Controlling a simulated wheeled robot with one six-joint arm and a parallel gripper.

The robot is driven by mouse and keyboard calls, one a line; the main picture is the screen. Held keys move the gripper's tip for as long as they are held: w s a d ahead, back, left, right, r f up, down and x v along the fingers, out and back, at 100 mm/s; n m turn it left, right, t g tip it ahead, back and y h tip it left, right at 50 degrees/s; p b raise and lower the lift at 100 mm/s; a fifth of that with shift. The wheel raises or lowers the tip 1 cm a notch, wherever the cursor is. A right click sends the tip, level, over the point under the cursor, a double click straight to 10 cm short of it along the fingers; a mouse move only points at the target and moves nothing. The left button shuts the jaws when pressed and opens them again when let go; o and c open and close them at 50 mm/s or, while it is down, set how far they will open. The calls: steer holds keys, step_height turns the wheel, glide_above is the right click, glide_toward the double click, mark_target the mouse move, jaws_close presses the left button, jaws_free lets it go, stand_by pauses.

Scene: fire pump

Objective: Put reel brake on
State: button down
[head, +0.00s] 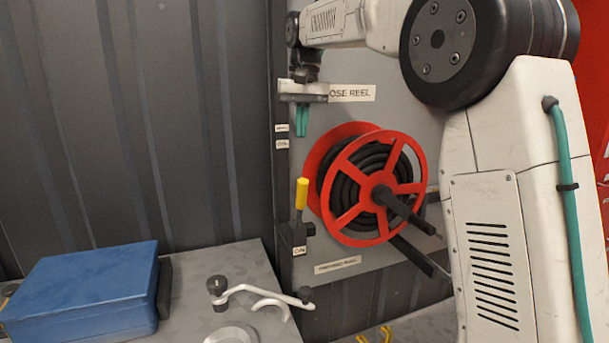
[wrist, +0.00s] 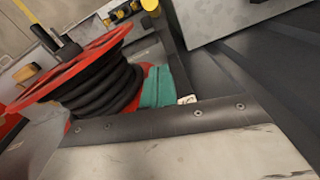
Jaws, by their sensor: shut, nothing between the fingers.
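The hose reel (head: 345,228) has a red spoked wheel and coiled black hose, and is mounted on a grey panel. Left of it a lever with a yellow handle (head: 302,193) stands upright from a dark bracket (head: 297,232). A small label (head: 299,250) reading "ON" sits below the bracket. My gripper (head: 302,133) has teal fingers, shut and empty, pointing down above the yellow handle with a clear gap. In the wrist view the teal fingers (wrist: 160,88) show together beside the reel's black hose (wrist: 102,85). Which yellow part there is the lever is unclear.
A "HOSE REEL" sign (head: 352,93) is partly hidden by my gripper. A blue box (head: 85,290) and a white bent handle (head: 258,294) are on the grey surface at lower left.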

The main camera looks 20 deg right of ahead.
glide_above(301, 207)
steer(key=w+d, duration=0.1)
steer(key=w, duration=0.2)
steer(key=shift+f, duration=5.5)
steer(key=shift+s+d, duration=0.1)
steer(key=shift+s, duration=0.05)
